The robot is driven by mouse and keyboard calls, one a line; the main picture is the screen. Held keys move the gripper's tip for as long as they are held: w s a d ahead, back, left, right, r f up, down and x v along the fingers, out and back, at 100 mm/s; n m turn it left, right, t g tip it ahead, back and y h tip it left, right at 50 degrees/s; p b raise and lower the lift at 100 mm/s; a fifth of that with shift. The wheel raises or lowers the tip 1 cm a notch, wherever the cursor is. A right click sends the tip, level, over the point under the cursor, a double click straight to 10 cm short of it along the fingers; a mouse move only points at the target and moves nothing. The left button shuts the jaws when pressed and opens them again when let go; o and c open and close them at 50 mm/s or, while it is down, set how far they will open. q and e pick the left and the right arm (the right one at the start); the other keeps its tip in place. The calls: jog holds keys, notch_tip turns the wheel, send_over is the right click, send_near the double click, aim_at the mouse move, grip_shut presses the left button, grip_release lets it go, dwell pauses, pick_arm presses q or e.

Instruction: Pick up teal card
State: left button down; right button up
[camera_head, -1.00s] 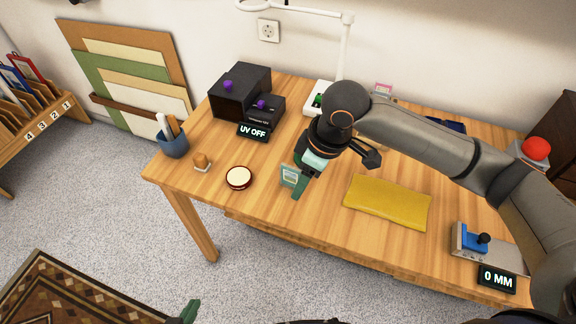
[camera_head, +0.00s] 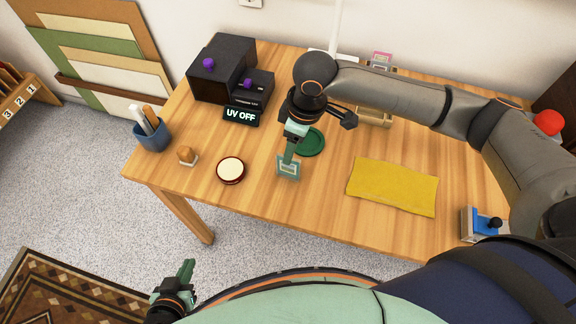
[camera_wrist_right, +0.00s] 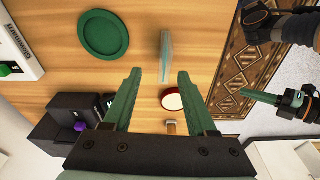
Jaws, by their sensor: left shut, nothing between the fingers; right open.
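The teal card (camera_head: 289,166) has a teal border and a pale middle and sits near the table's front edge. It also shows in the right wrist view (camera_wrist_right: 166,57), seen nearly edge-on, and seems to stand upright. My right gripper (camera_head: 290,158) is directly at the card in the head view and partly overlaps it. In the right wrist view its open fingers (camera_wrist_right: 159,76) point towards the card, which lies ahead of the gap; contact is not visible. My left gripper (camera_head: 187,267) is shut and empty, off the table's front left.
A green round dish (camera_head: 310,141) lies behind the card. A red-rimmed round pad (camera_head: 231,170) is to its left and a yellow cloth (camera_head: 393,187) to its right. A black UV box (camera_head: 221,70) and a blue pen cup (camera_head: 152,136) stand further left.

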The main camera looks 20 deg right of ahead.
aim_at(288, 168)
jog(key=f, duration=0.2)
jog(key=a+f, duration=0.1)
jog(key=f, duration=0.2)
jog(key=shift+a+f, duration=0.1)
grip_shut()
dwell(0.3)
